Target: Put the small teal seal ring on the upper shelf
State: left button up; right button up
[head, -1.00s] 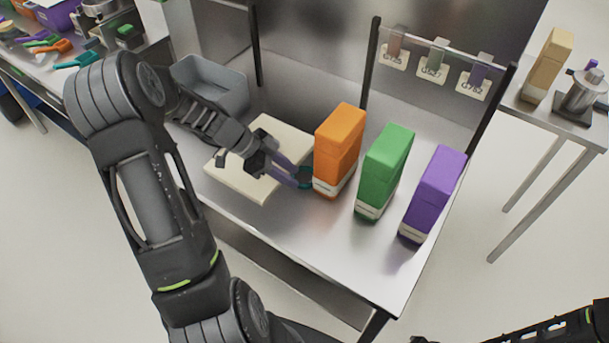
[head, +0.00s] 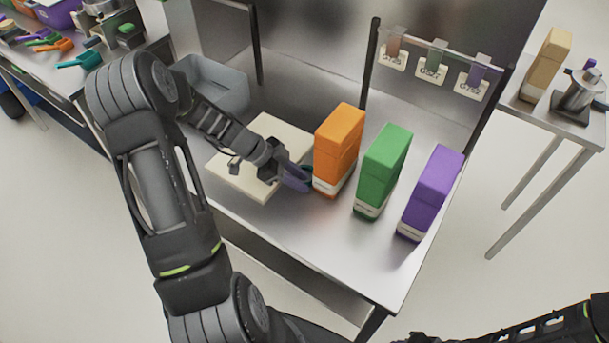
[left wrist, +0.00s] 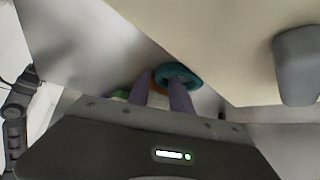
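The small teal seal ring (head: 307,171) is low beside the left face of the orange box, largely hidden by my fingers in the head view. The left wrist view shows the ring (left wrist: 179,74) as a teal disc at the tip of the right-hand finger; I cannot tell whether it touches. My left gripper (head: 296,180) reaches over the pale board with its purple fingers pointing at the ring. In the left wrist view its fingers (left wrist: 160,95) stand apart with a gap. My right gripper is out of view.
Orange (head: 338,150), green (head: 384,170) and purple (head: 431,192) boxes stand in a row on the metal table (head: 330,240). A pale board (head: 235,175) and a grey bin (head: 218,85) are to the left. Label cards hang below the raised strip. The table's front is clear.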

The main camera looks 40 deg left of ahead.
pick_arm(q)
grip_shut()
jog(key=shift+a, duration=0.1)
dwell(0.6)
jog(key=shift+a+r+b, duration=0.15)
jog(key=shift+r+b, duration=0.15)
jog(key=shift+b, duration=0.35)
jog(key=r, duration=0.2)
jog(key=r+b, duration=0.1)
jog(key=r, duration=0.1)
jog(key=a+r+b, duration=0.1)
jog(key=r, duration=0.1)
jog(key=shift+r, duration=0.1)
jog(key=a+b, duration=0.2)
jog(key=a, duration=0.5)
jog(key=a+b, duration=0.1)
jog(key=a, duration=0.7)
jog(key=shift+s+a+b, duration=0.2)
jog(key=shift+a+b, duration=0.05)
jog(key=shift+b, duration=0.15)
jog(key=shift+a+r+p, duration=0.15)
jog(key=shift+a+p, duration=0.35)
jog(key=shift+a, duration=0.05)
jog(key=shift+a+r+p, duration=0.15)
jog(key=shift+a+p, duration=0.3)
jog(key=shift+a, duration=0.05)
jog(key=shift+a+f, duration=0.2)
jog(key=shift+a, duration=0.3)
